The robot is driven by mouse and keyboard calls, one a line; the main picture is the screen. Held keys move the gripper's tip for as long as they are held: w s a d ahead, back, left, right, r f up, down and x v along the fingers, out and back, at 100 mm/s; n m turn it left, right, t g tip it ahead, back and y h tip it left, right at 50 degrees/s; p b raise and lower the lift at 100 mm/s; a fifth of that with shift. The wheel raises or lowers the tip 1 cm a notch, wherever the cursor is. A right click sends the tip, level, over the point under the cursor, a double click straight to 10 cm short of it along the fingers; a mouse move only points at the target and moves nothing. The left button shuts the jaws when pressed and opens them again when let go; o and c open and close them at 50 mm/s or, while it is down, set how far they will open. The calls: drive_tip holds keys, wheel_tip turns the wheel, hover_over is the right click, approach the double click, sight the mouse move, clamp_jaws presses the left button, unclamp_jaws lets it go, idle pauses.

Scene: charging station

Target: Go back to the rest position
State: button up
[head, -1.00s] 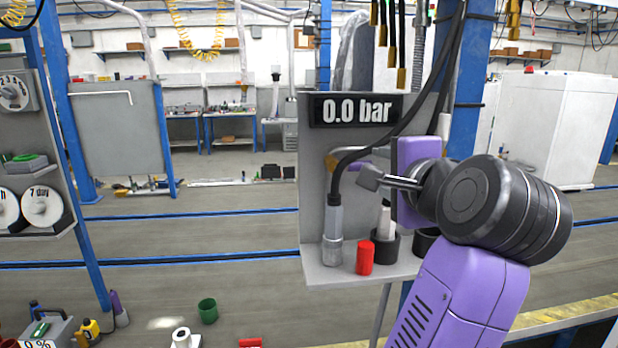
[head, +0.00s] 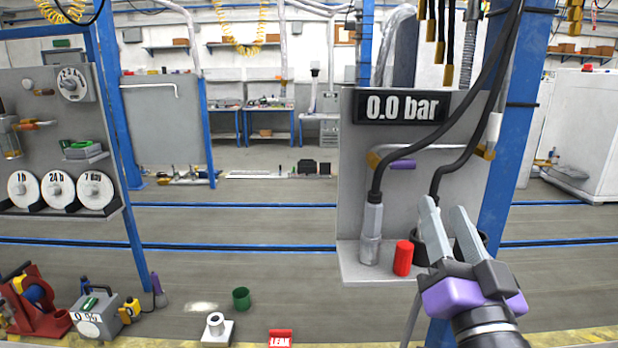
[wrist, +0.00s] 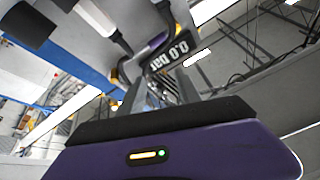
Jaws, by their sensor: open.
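My gripper (head: 449,228) is at the right in the head view, in front of the grey charging panel (head: 410,160). Its two grey fingers point upward and stand apart with nothing visible between them. They partly cover the black cups on the panel's shelf. In the wrist view the fingers (wrist: 160,88) reach toward the panel's display (wrist: 167,55), which reads 0.0 bar. No rest position is marked in either view.
On the panel's shelf stand a grey hose nozzle (head: 371,235) and a red cylinder (head: 403,258). Black hoses (head: 440,135) hang close above my gripper. A blue post (head: 508,140) is at the right. Open floor (head: 270,220) lies left of the panel.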

drive_tip(key=s+f+n+g, duration=0.2)
drive_tip(key=s+f+g, duration=0.2)
drive_tip(key=s+f, duration=1.1)
drive_tip(key=s+d+f+n+g, duration=0.1)
drive_tip(key=s+f+g, duration=0.3)
drive_tip(key=s+f, duration=1.2)
drive_tip(key=s+n, duration=0.1)
drive_tip(key=s, duration=0.6)
drive_tip(key=shift+d+f, duration=0.25)
drive_tip(key=shift+f, duration=0.05)
